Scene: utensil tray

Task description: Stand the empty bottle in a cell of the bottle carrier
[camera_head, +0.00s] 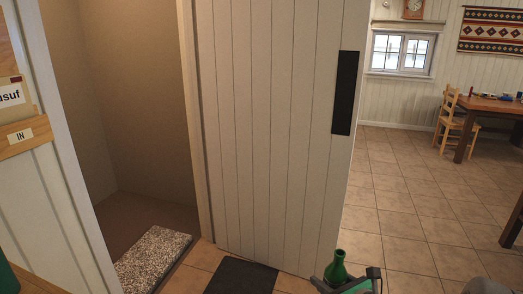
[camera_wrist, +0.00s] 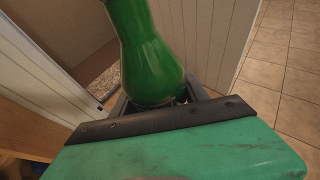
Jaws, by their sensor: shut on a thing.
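A green bottle (camera_head: 336,268) stands up from my gripper at the bottom of the head view. Its neck and shoulder show there. In the wrist view the bottle (camera_wrist: 150,60) fills the upper middle, its neck cut off by the top edge. My gripper (camera_wrist: 168,104) is shut on the bottle, with dark fingers on both sides of it. In the head view only part of my gripper (camera_head: 350,284) shows at the bottom edge. I see no bottle carrier that I can make out in either view.
A white plank door (camera_head: 270,130) with a black handle plate stands ahead, beside an open alcove with a speckled mat (camera_head: 152,262). A dark mat (camera_head: 241,277) lies before the door. Tiled floor (camera_head: 400,205) is clear at right, toward a wooden table (camera_head: 490,104) and chair (camera_head: 447,118).

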